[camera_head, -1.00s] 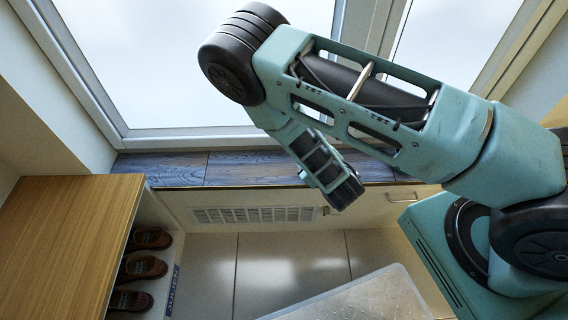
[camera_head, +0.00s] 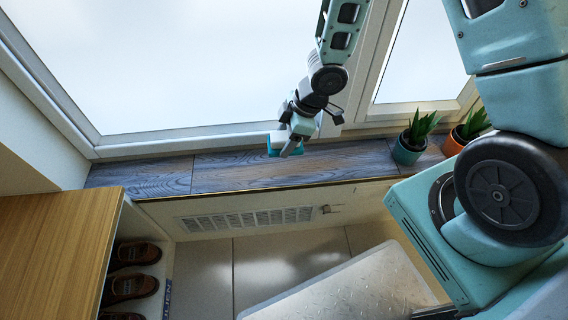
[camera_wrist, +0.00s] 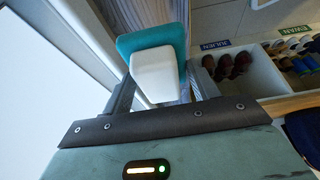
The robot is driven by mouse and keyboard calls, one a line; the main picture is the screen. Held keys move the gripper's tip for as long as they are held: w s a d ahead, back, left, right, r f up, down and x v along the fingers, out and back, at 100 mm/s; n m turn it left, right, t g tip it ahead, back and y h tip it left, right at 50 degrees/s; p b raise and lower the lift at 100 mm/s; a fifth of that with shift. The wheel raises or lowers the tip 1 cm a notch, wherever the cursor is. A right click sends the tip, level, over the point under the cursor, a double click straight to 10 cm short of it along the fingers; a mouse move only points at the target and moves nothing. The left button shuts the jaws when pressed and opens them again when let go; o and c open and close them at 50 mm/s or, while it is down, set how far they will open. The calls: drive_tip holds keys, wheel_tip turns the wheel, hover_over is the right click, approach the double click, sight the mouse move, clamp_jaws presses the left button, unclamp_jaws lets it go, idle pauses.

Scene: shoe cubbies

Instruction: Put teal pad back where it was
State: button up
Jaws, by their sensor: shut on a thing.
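The teal pad (camera_head: 274,144) is at my gripper (camera_head: 288,147), over the back of the dark wooden window sill (camera_head: 240,172) in the head view. In the wrist view the teal pad (camera_wrist: 145,42) has a white block-shaped part on its near side, and it sits between the two fingers of my gripper (camera_wrist: 164,88). The gripper is shut on it. I cannot tell whether the pad touches the sill.
Two potted plants, one in a teal pot (camera_head: 407,150) and one in an orange pot (camera_head: 456,142), stand on the sill's right. A wooden-topped shoe cubby (camera_head: 60,250) with brown shoes (camera_head: 130,287) is at left. A metal plate (camera_head: 350,285) lies below. The sill's left is clear.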

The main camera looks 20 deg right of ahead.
sight(280, 168)
wheel_tip(280, 168, down, 10)
drive_tip(key=b, duration=0.5)
drive_tip(key=shift+r, duration=0.1)
drive_tip(key=shift+c, duration=0.3)
drive_tip(key=o, duration=0.9)
drive_tip(key=shift+o, duration=0.2)
drive_tip(key=shift+r, duration=0.1)
